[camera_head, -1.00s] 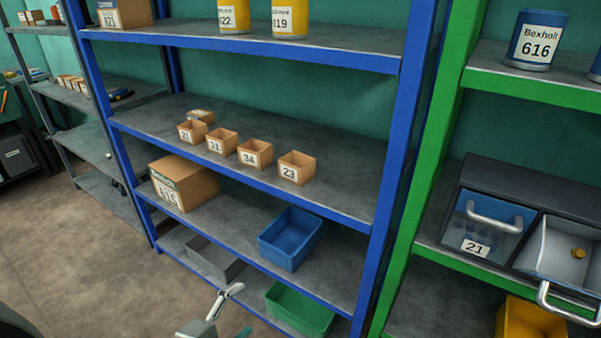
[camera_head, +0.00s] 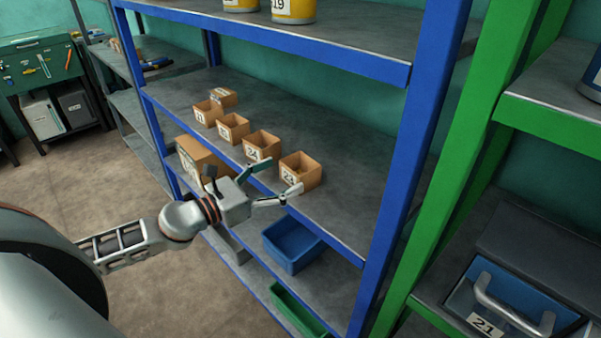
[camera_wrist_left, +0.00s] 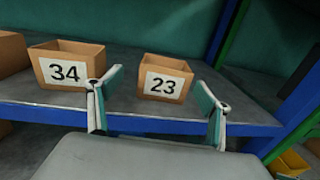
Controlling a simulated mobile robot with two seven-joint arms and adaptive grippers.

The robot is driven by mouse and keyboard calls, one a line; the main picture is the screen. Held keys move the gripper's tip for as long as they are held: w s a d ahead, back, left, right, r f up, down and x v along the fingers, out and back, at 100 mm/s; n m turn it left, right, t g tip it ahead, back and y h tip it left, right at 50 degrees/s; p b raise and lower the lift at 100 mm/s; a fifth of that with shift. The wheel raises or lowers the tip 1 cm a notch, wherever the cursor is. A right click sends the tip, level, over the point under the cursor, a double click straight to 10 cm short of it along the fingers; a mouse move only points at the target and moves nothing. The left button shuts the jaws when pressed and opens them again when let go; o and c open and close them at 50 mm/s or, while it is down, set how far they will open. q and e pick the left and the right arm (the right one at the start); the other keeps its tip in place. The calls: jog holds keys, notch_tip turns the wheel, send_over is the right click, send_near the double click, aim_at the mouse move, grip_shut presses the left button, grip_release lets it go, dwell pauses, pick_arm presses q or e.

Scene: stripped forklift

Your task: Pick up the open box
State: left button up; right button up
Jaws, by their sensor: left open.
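Several small open cardboard boxes stand in a row on the middle shelf (camera_head: 335,213) of the blue rack. The nearest one, labelled 23 (camera_head: 303,171), is at the right end of the row; it also shows in the left wrist view (camera_wrist_left: 165,78). The box labelled 34 (camera_wrist_left: 68,65) is beside it on the left. My left gripper (camera_head: 281,182) is open and empty in front of the shelf edge. In the left wrist view, its fingers (camera_wrist_left: 160,110) stand apart on either side of box 23, short of it. My right gripper is not in view.
A larger cardboard box (camera_head: 200,160) sits on the shelf below, partly behind my left arm. Blue (camera_head: 292,246) and green (camera_head: 297,310) bins are lower down. A blue upright (camera_head: 415,150) bounds the shelf on the right, beside a green rack (camera_head: 480,150).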

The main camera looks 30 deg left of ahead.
aim_at(289, 172)
pick_arm(q)
jog(key=shift+w+d, duration=0.1)
jog(key=shift+w, duration=0.1)
jog(key=shift+w+d+r+p, duration=0.25)
jog(key=shift+w+d+p, duration=0.05)
jog(key=shift+w+p, duration=0.1)
jog(key=p+x, duration=0.1)
jog(key=x, duration=0.2)
jog(key=shift+s+d+r, duration=0.1)
jog(key=shift+d+r, duration=0.05)
jog(key=shift+d, duration=0.05)
jog(key=shift+w+d, duration=0.25)
jog(key=shift+w, duration=0.25)
jog(key=shift+w+f, duration=0.1)
jog(key=shift+f, duration=0.1)
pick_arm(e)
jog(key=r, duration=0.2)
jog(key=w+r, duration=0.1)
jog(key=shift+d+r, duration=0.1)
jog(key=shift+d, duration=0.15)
pick_arm(q)
jog(key=c, duration=1.2)
